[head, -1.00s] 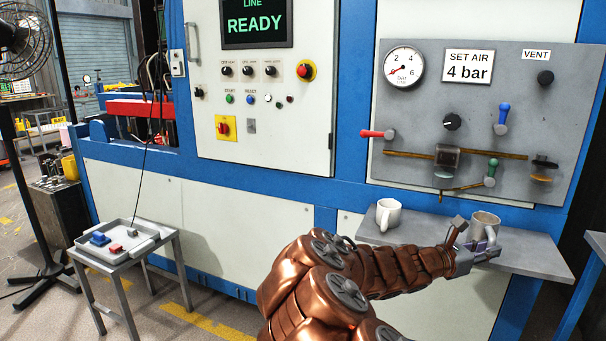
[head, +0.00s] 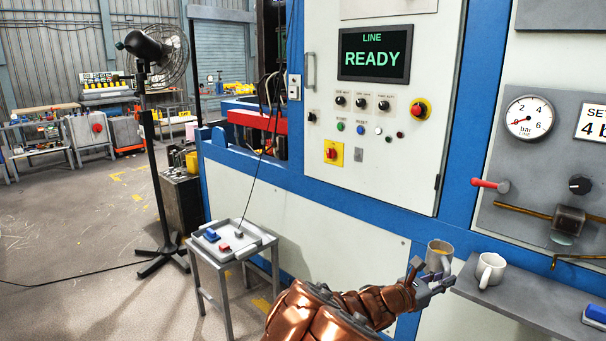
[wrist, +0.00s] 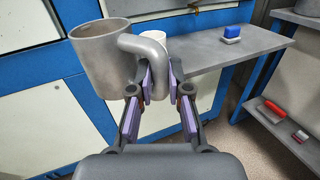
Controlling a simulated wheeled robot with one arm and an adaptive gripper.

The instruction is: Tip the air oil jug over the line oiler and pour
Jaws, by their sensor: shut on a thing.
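A grey metal jug (head: 439,257) with a loop handle is held upright left of the shelf, its mouth showing a brownish inside. It also shows at the upper left of the wrist view (wrist: 100,62). My gripper (head: 436,284) is shut on the jug's handle; in the wrist view its fingers (wrist: 161,80) flank the handle. On the air panel, a dark block with a bowl (head: 568,223) sits on the brass pipe; I cannot tell whether it is the line oiler. The panel's right part is out of view.
A white mug (head: 490,270) stands on the grey shelf (head: 530,305), right of the jug. A blue block (wrist: 231,32) lies farther along. A lower rack (wrist: 285,125) holds red-handled tools. A small table with a tray (head: 232,240) and a fan (head: 150,45) stand left.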

